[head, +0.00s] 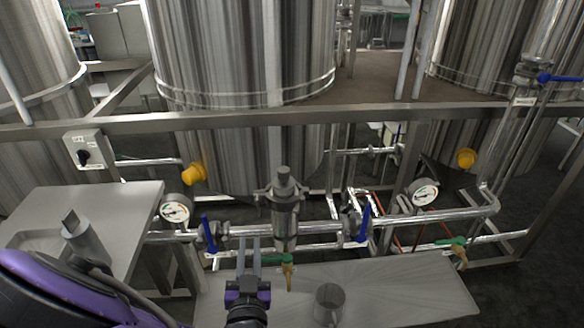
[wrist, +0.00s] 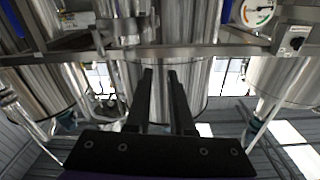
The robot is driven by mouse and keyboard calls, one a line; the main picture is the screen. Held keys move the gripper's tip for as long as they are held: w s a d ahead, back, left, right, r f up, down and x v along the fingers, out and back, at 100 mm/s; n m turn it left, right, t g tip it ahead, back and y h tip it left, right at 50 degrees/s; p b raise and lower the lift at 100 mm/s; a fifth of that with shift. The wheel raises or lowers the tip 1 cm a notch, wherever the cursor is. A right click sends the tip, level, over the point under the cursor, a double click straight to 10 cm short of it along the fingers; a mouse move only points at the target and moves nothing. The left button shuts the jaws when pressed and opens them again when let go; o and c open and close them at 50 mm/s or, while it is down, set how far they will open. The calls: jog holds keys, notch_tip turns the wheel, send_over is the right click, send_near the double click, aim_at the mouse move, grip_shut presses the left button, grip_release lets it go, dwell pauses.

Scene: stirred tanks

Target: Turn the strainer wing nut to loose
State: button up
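The strainer (head: 285,220) is a grey metal cylinder standing upright on the pipe, in the middle of the head view. The wing nut (head: 283,180) seems to be the capped piece at its top, with lugs at both sides; its exact turn is hard to tell. My gripper (head: 249,241) is below and left of the strainer, apart from it, with its fingers pointing away from me. The two dark fingers also show in the wrist view (wrist: 160,72), with a gap between them and nothing held. I cannot pick out the wing nut in the wrist view.
Blue-handled valves (head: 208,234) (head: 364,223) flank the strainer. Pressure gauges (head: 174,210) (head: 424,192) stand farther out. A steel rail (head: 230,122) crosses behind, before large tanks. A metal cup (head: 329,302) stands on the front table (head: 410,290). A grey side table (head: 90,210) is at left.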

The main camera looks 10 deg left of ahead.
notch_tip(320, 180, down, 3)
jog(key=s+d+n, duration=0.2)
send_near(258, 208)
jog(key=w, duration=0.3)
jog(key=w+a, duration=0.1)
jog(key=w, duration=0.4)
jog(key=shift+w+a+r, duration=0.15)
jog(key=shift+w+a, duration=0.2)
jog(key=shift+c, duration=0.3)
grip_shut()
